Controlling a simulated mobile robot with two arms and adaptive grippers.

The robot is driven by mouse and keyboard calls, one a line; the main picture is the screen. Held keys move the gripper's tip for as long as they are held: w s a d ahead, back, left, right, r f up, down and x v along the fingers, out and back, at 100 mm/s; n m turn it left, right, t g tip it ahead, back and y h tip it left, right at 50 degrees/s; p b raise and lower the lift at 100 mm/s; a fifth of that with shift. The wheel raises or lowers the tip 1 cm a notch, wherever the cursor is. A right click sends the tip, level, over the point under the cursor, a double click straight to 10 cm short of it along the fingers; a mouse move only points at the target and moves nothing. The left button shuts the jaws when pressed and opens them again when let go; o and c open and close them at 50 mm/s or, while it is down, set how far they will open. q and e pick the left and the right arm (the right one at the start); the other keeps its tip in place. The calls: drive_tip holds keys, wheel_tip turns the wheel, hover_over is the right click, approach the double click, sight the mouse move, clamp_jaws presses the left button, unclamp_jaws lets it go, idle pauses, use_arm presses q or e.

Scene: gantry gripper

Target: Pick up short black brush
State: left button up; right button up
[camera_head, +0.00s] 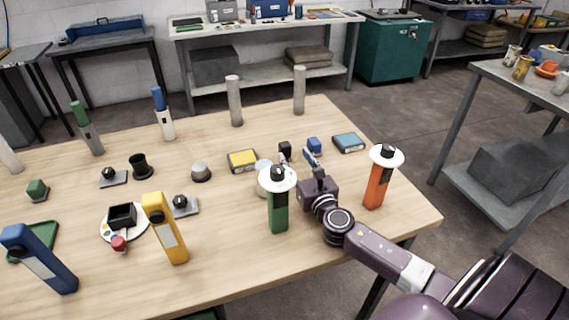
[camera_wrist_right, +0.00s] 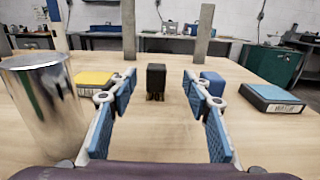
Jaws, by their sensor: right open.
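The short black brush (camera_wrist_right: 156,82) stands upright on the wooden table, bristles down. In the head view its dark top (camera_head: 285,148) shows just beyond the right gripper. My right gripper (camera_head: 299,159) is open and empty, low over the table and pointing toward the back. In the right wrist view the brush appears centred in the gap between the blue-padded fingers (camera_wrist_right: 160,95), at or just beyond their tips, with clear space on both sides. My left gripper is not in view.
A shiny metal cylinder (camera_wrist_right: 42,105) stands close to the left finger. A blue block (camera_head: 314,145) is just right of the brush. Yellow-topped (camera_head: 243,161) and blue-topped (camera_head: 349,142) boxes lie either side. Green (camera_head: 279,207) and orange (camera_head: 377,182) bottles flank my right wrist.

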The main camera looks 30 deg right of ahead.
sight(287, 148)
drive_tip(key=shift+x, duration=1.05)
drive_tip(key=x, duration=0.5)
drive_tip(key=shift+w+a+f, duration=0.2)
drive_tip(key=shift+w+f, duration=0.05)
drive_tip(key=shift+w, duration=0.2)
clamp_jaws()
